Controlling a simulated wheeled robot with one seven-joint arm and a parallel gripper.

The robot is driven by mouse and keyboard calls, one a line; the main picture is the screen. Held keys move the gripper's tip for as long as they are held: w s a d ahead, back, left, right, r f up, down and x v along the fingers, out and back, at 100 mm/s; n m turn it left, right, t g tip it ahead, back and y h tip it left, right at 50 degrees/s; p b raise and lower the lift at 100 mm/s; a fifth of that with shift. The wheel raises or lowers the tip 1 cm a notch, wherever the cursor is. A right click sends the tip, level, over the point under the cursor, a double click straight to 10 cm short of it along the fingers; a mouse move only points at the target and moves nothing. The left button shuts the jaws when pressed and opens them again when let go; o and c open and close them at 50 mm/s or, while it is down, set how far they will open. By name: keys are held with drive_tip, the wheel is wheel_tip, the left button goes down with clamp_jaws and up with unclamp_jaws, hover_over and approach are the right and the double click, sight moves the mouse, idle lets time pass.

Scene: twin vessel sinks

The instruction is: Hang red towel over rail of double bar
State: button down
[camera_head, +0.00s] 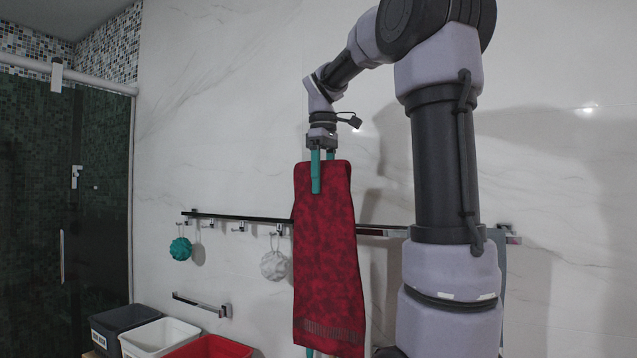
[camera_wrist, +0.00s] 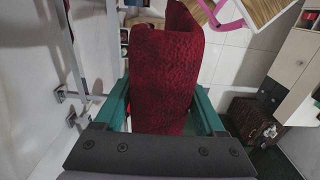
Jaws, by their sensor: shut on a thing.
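The red towel (camera_head: 328,255) hangs down from my gripper (camera_head: 319,176), which is shut on its upper part. One teal finger shows in front of the towel, the other mostly behind it. In the wrist view the towel (camera_wrist: 165,75) fills the space between the teal fingers of my gripper (camera_wrist: 160,98). The double bar (camera_head: 385,232) runs along the marble wall at the right, partly hidden by the towel and my arm. The towel's top is above bar height, and its lower part hangs in front of the rail in the picture. Metal bars (camera_wrist: 74,55) show left of the towel in the wrist view.
A hook rail (camera_head: 235,217) at left holds a teal puff (camera_head: 180,248) and a white puff (camera_head: 273,265). A small holder (camera_head: 200,304) sits below. Black (camera_head: 112,322), white (camera_head: 150,340) and red (camera_head: 215,347) bins stand at lower left. A grey cloth (camera_head: 499,262) hangs at right.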

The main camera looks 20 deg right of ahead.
drive_tip(key=shift+w+d, duration=2.7)
drive_tip(key=shift+d, duration=0.8)
wheel_tip(320, 180, down, 14)
drive_tip(key=shift+f, duration=0.2)
drive_tip(key=shift+a, duration=0.1)
unclamp_jaws()
wheel_tip(320, 180, up, 11)
drive_tip(key=shift+s+f, duration=0.1)
